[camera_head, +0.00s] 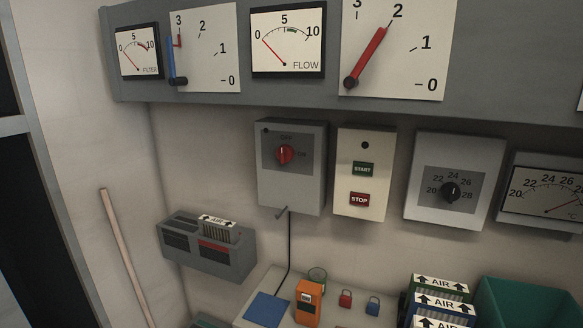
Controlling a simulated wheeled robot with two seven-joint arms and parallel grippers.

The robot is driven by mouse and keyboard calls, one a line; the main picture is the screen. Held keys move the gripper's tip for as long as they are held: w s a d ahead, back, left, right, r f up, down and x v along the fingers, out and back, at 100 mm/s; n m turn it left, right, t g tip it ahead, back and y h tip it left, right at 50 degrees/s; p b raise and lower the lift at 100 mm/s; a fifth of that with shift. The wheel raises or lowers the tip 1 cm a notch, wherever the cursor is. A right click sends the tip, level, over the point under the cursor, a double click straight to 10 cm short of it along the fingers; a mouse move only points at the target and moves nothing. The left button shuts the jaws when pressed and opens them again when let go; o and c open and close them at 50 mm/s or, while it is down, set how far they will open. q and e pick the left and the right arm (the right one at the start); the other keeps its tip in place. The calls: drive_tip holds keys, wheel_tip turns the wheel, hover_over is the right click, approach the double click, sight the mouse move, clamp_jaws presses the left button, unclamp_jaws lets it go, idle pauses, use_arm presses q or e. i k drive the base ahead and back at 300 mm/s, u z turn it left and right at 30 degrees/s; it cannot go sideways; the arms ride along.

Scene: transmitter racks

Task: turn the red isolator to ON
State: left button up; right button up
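The red isolator knob (285,154) sits on a dark plate on the front of a grey wall box (290,190), left of centre in the head view. OFF is marked above the knob and ON to its right. The knob's grip looks roughly upright, towards OFF, but it is small in the picture. Neither of my grippers is in view, and nothing covers the knob.
A START/STOP box (363,182) and a dial box (452,185) hang to the right. A grey gauge shelf (430,112) juts out above. Below are a wall holder (220,258) and a bench with an orange device (308,302), small padlocks and AIR filters (440,290).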

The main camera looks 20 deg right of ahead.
sight(285, 153)
drive_tip(key=u, duration=0.05)
drive_tip(key=k, duration=1.1)
drive_tip(key=z, duration=1.3)
drive_tip(key=i, duration=1.55)
drive_tip(key=u, duration=0.45)
